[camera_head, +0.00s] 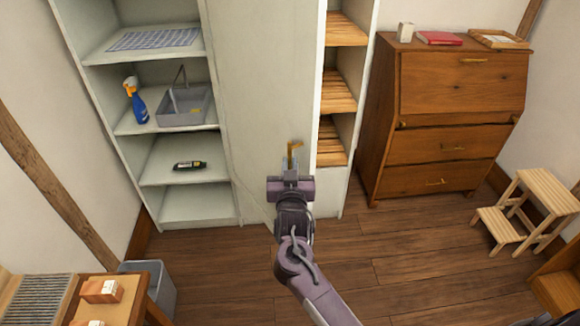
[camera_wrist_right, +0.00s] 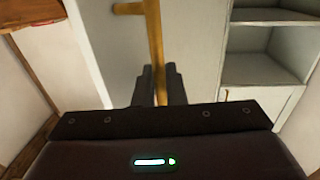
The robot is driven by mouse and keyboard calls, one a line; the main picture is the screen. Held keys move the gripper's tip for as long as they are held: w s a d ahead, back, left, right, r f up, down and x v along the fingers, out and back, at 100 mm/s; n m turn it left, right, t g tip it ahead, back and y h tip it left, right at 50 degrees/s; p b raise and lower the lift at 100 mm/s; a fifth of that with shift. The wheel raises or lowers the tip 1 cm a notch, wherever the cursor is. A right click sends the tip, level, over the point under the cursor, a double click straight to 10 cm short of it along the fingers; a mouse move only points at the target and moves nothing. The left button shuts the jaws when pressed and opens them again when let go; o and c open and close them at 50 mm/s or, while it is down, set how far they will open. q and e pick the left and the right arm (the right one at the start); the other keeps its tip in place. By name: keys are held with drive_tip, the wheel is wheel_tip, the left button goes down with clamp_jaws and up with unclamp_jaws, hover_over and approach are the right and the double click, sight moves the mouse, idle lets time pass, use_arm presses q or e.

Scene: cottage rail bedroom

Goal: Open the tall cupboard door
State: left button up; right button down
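The tall cupboard door (camera_head: 262,90) is a pale panel that stands partly open, its right edge swung out toward me. Slatted wooden shelves (camera_head: 338,92) show inside to its right. A brass bar handle (camera_head: 293,148) sits near the door's free edge; it also shows in the right wrist view (camera_wrist_right: 154,40). My right gripper (camera_head: 290,165) is at the handle. In the right wrist view its two dark fingers (camera_wrist_right: 159,85) close on either side of the bar. My left gripper is not in view.
Open shelves (camera_head: 187,143) left of the door hold a spray bottle (camera_head: 135,100), a grey caddy (camera_head: 185,103) and a dark bottle (camera_head: 190,165). A wooden bureau (camera_head: 455,85) stands right, with a step stool (camera_head: 525,212) beside it. A small table (camera_head: 140,292) is front left. The middle floor is clear.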

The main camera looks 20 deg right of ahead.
drive_tip(key=c, duration=1.8)
unclamp_jaws()
drive_tip(key=shift+w+a+r, duration=0.1)
drive_tip(key=shift+a+r, duration=0.05)
drive_tip(key=shift+r, duration=0.15)
drive_tip(key=shift+o, duration=0.8)
drive_tip(key=shift+w+a+f, duration=0.1)
drive_tip(key=shift+f, duration=0.1)
drive_tip(key=b+v, duration=0.2)
drive_tip(key=v, duration=0.5)
drive_tip(key=shift+s+a, duration=0.2)
drive_tip(key=shift+s, duration=0.2)
